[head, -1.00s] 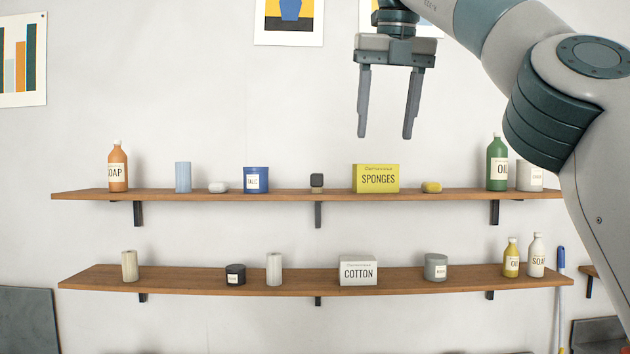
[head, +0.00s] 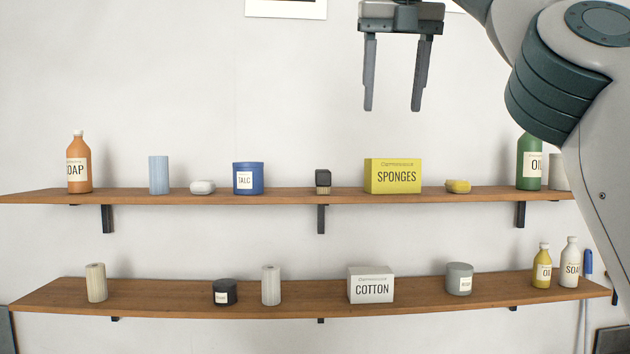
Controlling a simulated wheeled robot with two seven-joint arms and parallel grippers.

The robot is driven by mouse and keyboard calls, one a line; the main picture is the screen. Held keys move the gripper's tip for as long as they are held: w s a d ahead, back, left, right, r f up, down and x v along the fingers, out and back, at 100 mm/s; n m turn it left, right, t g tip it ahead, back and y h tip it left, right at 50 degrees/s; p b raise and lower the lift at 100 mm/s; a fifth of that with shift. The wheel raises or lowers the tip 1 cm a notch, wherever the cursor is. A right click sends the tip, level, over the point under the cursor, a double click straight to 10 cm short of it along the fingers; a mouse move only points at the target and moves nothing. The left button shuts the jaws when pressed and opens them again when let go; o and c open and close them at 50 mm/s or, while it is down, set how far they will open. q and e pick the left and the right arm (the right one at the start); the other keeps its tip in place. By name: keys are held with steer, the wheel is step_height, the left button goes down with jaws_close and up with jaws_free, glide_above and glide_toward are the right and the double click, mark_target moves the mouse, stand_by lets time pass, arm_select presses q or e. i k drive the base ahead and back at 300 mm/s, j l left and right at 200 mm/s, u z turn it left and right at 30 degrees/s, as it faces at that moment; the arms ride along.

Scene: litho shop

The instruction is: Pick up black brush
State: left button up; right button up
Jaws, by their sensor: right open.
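The black brush (head: 323,178) is a small dark block with a paler bristle part below. It stands on the upper wooden shelf (head: 285,195), between the blue talc tin (head: 249,179) and the yellow sponges box (head: 393,176). My right gripper (head: 393,108) is open and empty, with its fingers pointing down. In the picture it is above and a little right of the brush, clear of the shelf and its goods. My left gripper is not in view.
The upper shelf also holds an orange soap bottle (head: 78,165), a blue cylinder (head: 159,175), a white bar (head: 202,187), a yellow sponge (head: 457,186) and a green bottle (head: 529,161). The lower shelf (head: 200,308) holds a cotton box (head: 370,285) and several containers. Wall above the brush is bare.

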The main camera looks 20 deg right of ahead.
mark_target(323, 177)
steer(key=i, duration=1.1)
